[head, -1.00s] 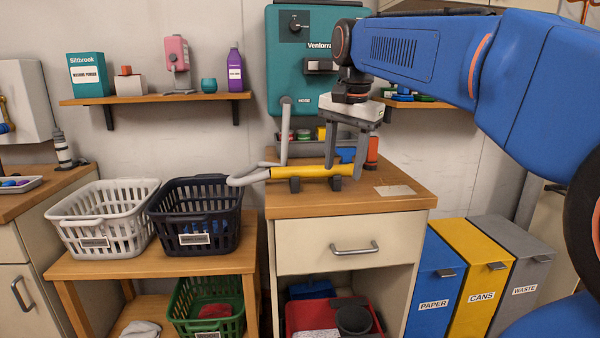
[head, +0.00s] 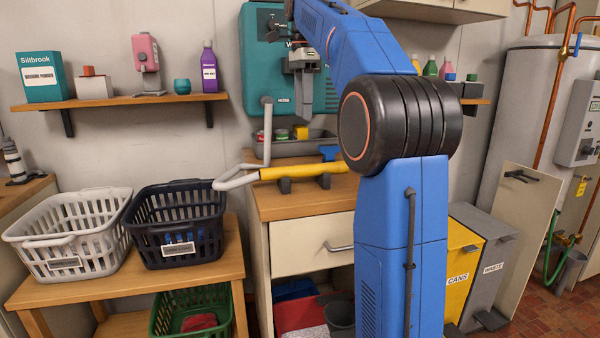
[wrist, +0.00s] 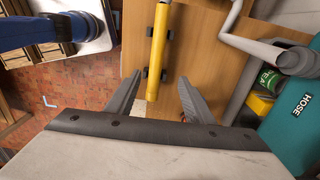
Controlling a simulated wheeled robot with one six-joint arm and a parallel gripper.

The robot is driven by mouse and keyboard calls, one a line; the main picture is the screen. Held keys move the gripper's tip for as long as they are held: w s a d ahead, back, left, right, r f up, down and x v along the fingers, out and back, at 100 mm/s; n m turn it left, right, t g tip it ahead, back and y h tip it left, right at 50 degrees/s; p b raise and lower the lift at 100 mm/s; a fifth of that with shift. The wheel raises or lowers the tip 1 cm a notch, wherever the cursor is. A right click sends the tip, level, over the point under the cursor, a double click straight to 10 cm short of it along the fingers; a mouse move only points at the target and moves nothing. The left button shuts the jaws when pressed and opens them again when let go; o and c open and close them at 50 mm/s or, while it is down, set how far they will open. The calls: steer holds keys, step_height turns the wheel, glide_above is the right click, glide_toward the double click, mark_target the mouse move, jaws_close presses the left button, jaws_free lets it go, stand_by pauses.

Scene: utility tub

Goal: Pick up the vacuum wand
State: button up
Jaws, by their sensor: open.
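The vacuum wand (head: 298,172) is a yellow tube with a bent grey end at its left. It lies across two dark rests on the wooden counter top (head: 290,207); my arm hides its right end in the head view. The yellow tube also shows in the wrist view (wrist: 158,50), running up the picture, its near end between the fingertips in the picture. My gripper (head: 303,112) is open and empty, raised above the wand and apart from it. In the wrist view, the two fingers (wrist: 160,78) point toward the counter.
A teal wall unit (head: 262,62) stands behind the gripper, with a grey upright pipe (head: 266,130) beside the wand. A tray with several small items (head: 290,134) sits at the counter's back. White (head: 65,240) and dark (head: 178,222) baskets stand at the left.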

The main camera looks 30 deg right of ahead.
glide_above(305, 171)
steer(key=w, duration=0.2)
steer(key=f, duration=1.1)
steer(key=shift+w+d, duration=0.1)
steer(key=shift+d, duration=0.25)
steer(key=shift+s+a+f, duration=0.1)
steer(key=shift+s+f, duration=0.05)
steer(key=shift+f, duration=1.15)
steer(key=shift+s+a+f, duration=0.1)
steer(key=shift+s+f, duration=0.05)
steer(key=shift+f, duration=1.15)
steer(key=c, duration=1.1)
